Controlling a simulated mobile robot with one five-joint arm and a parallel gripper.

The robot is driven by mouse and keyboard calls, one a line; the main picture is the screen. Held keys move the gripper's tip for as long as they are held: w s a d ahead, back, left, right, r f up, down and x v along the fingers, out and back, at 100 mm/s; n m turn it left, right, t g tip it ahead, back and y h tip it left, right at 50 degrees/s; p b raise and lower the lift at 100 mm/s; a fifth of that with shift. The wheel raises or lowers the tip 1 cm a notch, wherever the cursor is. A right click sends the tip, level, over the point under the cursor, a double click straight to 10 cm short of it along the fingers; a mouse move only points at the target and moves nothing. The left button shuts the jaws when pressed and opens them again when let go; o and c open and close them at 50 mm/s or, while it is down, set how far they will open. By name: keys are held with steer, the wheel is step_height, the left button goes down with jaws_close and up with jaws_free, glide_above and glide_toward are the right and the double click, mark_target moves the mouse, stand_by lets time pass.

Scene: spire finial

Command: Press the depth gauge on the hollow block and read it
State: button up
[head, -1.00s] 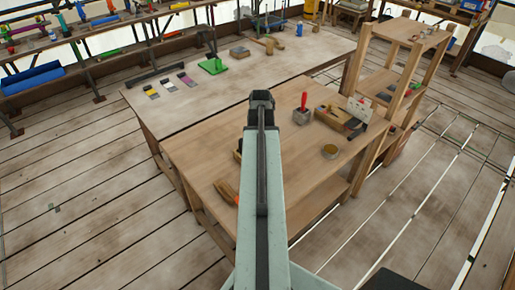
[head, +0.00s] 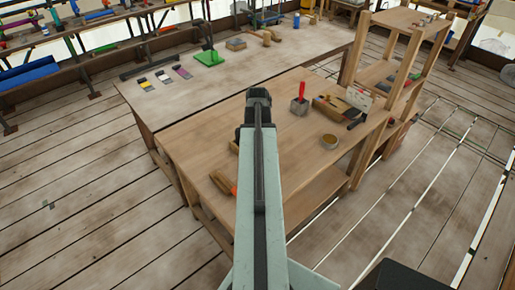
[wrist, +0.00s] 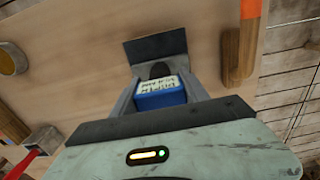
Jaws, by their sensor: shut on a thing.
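My gripper (wrist: 158,85) is shut on a small blue block-shaped thing (wrist: 160,99) with a pale lettered label and a dark rounded part behind it. It may be the depth gauge; the lettering is too blurred to read. In the head view my gripper (head: 258,98) is over the near wooden table, and its own arm hides what it holds. A small grey block (head: 299,106) with a red upright part stands on the table right of the gripper. It also shows at lower left in the wrist view (wrist: 43,139). I cannot tell whether it is the hollow block.
The near table (head: 285,150) also bears a round tin (head: 329,141), a wooden box (head: 333,107) and an orange-tipped wooden tool (head: 222,183). A wooden shelf (head: 390,60) stands at the right. A second table (head: 180,105) behind holds a green plate (head: 209,58).

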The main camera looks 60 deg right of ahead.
steer(key=o, duration=1.6)
steer(key=shift+o, duration=0.2)
steer(key=shift+r, duration=0.1)
step_height(320, 180, up, 8)
steer(key=p, duration=0.8)
steer(key=shift+f, duration=0.2)
